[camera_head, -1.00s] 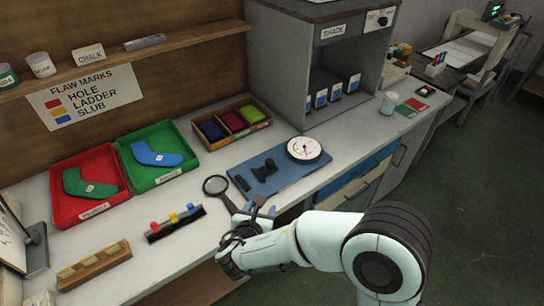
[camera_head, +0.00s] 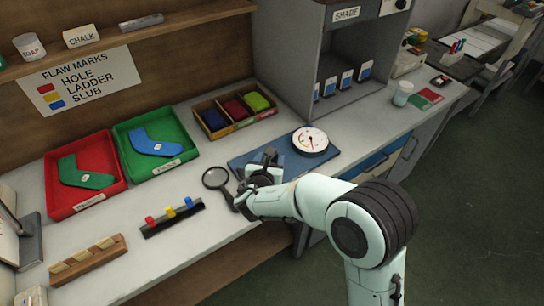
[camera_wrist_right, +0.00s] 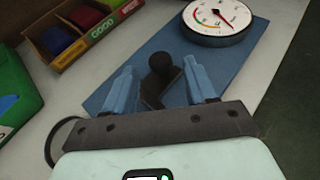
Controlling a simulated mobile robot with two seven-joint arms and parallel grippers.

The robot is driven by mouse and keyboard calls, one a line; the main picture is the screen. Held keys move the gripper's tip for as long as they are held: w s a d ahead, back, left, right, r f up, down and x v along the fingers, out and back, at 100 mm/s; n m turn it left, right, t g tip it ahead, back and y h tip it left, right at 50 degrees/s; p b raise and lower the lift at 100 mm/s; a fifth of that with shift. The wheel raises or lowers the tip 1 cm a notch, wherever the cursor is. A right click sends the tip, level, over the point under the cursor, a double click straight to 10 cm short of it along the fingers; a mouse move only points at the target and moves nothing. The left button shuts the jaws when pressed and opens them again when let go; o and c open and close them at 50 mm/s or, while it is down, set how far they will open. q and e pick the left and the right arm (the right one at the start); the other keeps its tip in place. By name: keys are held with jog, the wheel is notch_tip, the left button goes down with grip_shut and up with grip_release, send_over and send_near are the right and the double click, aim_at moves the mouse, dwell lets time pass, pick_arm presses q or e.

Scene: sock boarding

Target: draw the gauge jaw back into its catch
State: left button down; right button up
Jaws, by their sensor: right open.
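The gauge has a blue base plate (camera_head: 240,163), which also shows in the wrist view (camera_wrist_right: 107,84), and a white round dial (camera_head: 310,140) at its far right end. In the wrist view the dial (camera_wrist_right: 218,18) is at the top. The black jaw with its rounded knob (camera_wrist_right: 165,68) stands on the plate. My right gripper (camera_head: 268,157) is over the plate and hides the jaw in the head view. In the wrist view its open blue fingers (camera_wrist_right: 159,68) are on either side of the knob, with gaps visible. The catch cannot be made out. My left gripper is not in view.
A magnifying glass (camera_head: 216,178) lies left of the gauge, close to my right gripper. A rack of coloured markers (camera_head: 173,219), red and green trays (camera_head: 52,204) with socks, and a box of coloured bundles (camera_head: 208,134) stand farther left. A shade cabinet (camera_head: 290,60) is behind.

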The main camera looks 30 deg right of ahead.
jog(key=shift+x, duration=1.8)
grip_shut()
jog(key=d+b, duration=0.1)
jog(key=d, duration=0.5)
jog(key=shift+w+b, duration=0.2)
jog(key=shift+b, duration=0.2)
grip_release()
